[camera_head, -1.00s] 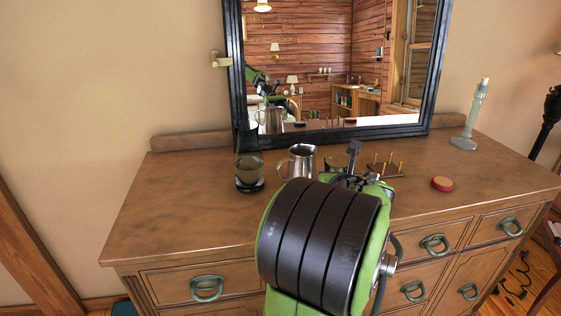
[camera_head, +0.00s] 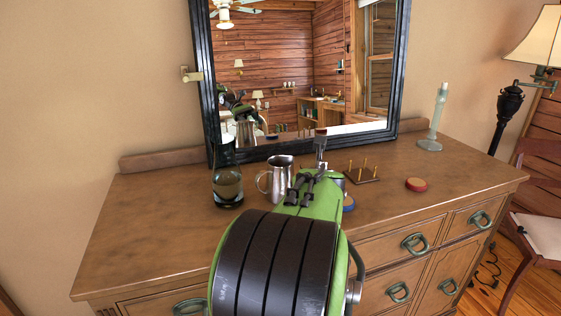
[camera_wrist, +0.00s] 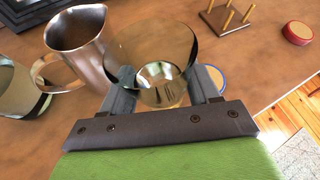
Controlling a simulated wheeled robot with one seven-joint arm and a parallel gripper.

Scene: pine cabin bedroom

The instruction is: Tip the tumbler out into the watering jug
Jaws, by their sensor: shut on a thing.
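The tumbler (camera_wrist: 152,50), a shiny smoky cup, is upright or nearly so between the fingers of my gripper (camera_wrist: 165,88) in the wrist view. My gripper is shut on it. In the head view my green arm hides most of the tumbler; a small shiny part shows right of the arm. The watering jug (camera_head: 277,177), a metal pitcher with a handle on its left, stands on the dresser just left of my gripper. In the wrist view the jug (camera_wrist: 78,38) is open at the top, close to the tumbler's left. I cannot tell what is in the tumbler.
A tall glass vessel (camera_head: 228,187) stands left of the jug. A blue coaster (camera_head: 349,203), a pegged wooden board (camera_head: 362,177), a red coaster (camera_head: 416,184) and a pale candlestick (camera_head: 434,120) are to the right. The mirror (camera_head: 300,85) stands behind. The dresser's left front (camera_head: 140,235) is clear.

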